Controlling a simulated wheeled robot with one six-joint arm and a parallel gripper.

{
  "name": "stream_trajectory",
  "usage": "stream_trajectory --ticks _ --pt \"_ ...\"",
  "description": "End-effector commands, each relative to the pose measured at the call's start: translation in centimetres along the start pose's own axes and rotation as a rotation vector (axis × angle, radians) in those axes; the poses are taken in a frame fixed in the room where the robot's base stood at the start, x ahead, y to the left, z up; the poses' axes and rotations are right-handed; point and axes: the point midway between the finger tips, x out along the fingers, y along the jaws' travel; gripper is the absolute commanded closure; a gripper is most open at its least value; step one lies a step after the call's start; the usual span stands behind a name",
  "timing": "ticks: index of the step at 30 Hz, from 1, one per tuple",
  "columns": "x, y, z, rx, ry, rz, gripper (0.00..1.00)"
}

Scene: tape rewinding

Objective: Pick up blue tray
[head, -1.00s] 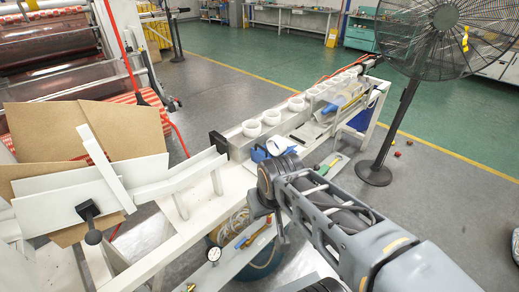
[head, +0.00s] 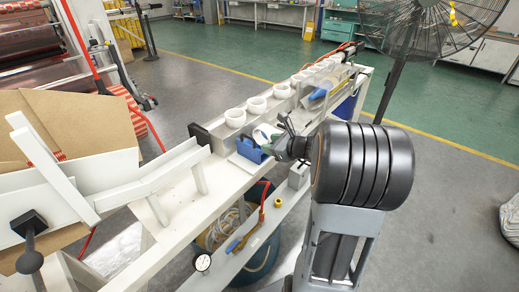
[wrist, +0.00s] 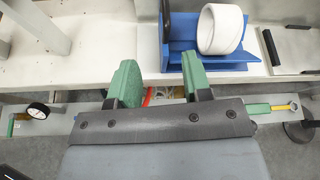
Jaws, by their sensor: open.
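The blue tray (head: 249,151) sits on the white bench beside the row of white rolls. In the wrist view the blue tray (wrist: 232,66) is at the top, right of centre, with a white roll (wrist: 221,29) resting in it. My gripper (wrist: 160,80) is open, with its two green fingers apart and nothing between them. The fingers are at the bench's near edge, close to the tray's left part; I cannot tell whether they touch. In the head view my wrist partly hides the gripper beside the tray.
Several white rolls (head: 257,104) stand in a line along the bench. A lower shelf (head: 232,255) holds a dial gauge (head: 202,262) and hand tools. A black block (head: 199,135) stands left of the tray. A tall fan (head: 428,22) stands at the right.

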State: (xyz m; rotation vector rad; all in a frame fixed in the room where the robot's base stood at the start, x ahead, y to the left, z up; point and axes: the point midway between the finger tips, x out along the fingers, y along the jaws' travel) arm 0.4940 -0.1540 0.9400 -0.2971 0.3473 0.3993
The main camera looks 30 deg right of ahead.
Motion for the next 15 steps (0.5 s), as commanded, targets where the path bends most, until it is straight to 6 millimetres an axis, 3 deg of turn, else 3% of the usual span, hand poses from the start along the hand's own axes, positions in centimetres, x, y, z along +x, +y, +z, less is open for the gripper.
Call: stream_trajectory --ticks 9,15 --pt "5.5 -0.5 -0.3 0.029 -0.006 -0.015 0.55" --pt "7.5 -0.7 -0.2 0.029 -0.006 -0.017 0.55"
